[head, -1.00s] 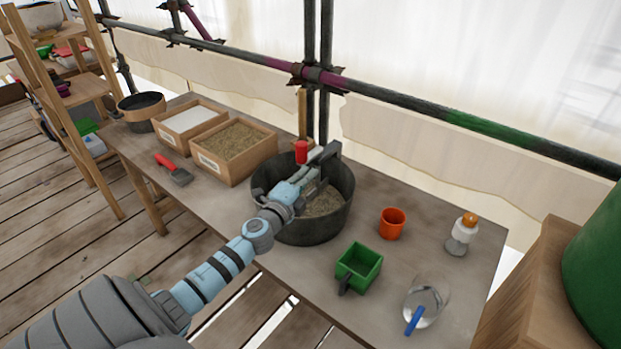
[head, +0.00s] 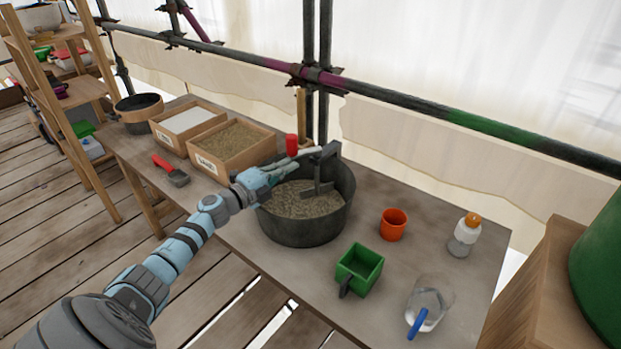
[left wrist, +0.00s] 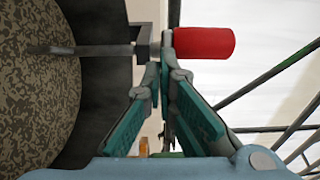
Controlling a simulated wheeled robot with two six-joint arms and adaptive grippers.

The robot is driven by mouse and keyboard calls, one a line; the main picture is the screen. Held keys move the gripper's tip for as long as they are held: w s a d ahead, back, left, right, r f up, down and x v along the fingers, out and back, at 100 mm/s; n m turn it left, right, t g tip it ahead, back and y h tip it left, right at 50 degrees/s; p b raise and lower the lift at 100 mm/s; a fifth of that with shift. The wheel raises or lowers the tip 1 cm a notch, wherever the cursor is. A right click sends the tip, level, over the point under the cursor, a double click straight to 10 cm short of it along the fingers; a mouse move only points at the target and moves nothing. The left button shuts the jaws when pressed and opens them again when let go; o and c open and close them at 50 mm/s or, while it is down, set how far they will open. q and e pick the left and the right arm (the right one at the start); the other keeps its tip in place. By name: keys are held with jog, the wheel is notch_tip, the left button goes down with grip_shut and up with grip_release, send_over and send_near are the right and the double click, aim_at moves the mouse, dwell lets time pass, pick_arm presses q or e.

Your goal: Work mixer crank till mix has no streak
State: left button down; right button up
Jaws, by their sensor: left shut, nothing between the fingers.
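The mixer is a dark round tub (head: 303,235) on the bench. Its crank has a red upright grip (head: 292,145) on a pale arm, and a dark paddle (head: 318,188) stands in the mix. The mix (head: 300,202) fills the bottom; in the left wrist view the mix (left wrist: 35,95) looks speckled tan and dark. My left gripper (head: 288,168) is at the tub's left rim, below the red grip. In the left wrist view, the fingers of my left gripper (left wrist: 166,70) are shut and empty, with the red grip (left wrist: 204,43) just beyond their tips. My right gripper is out of view.
Left of the tub are a sand box (head: 232,143), a white powder box (head: 187,122) and a red-handled scoop (head: 171,170). To the right are a green scoop (head: 359,268), an orange cup (head: 393,224), a clear jug (head: 428,305) and a bottle (head: 465,235). Scaffold poles run behind.

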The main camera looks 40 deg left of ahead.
pick_arm(q)
jog(key=shift+a, duration=0.15)
dwell(0.3)
jog(key=s+p, duration=0.1)
jog(key=s, duration=0.4)
jog(key=s+p, duration=0.2)
jog(key=s, duration=0.3)
jog(key=shift+s+d+r, duration=0.15)
jog(key=shift+s+d, duration=0.05)
jog(key=shift+s, duration=0.1)
jog(key=shift+s+a+p, duration=0.1)
jog(key=shift+s+p, duration=0.2)
jog(key=shift+s, duration=0.25)
jog(key=shift+w+f, duration=0.1)
jog(key=shift+f, duration=0.1)
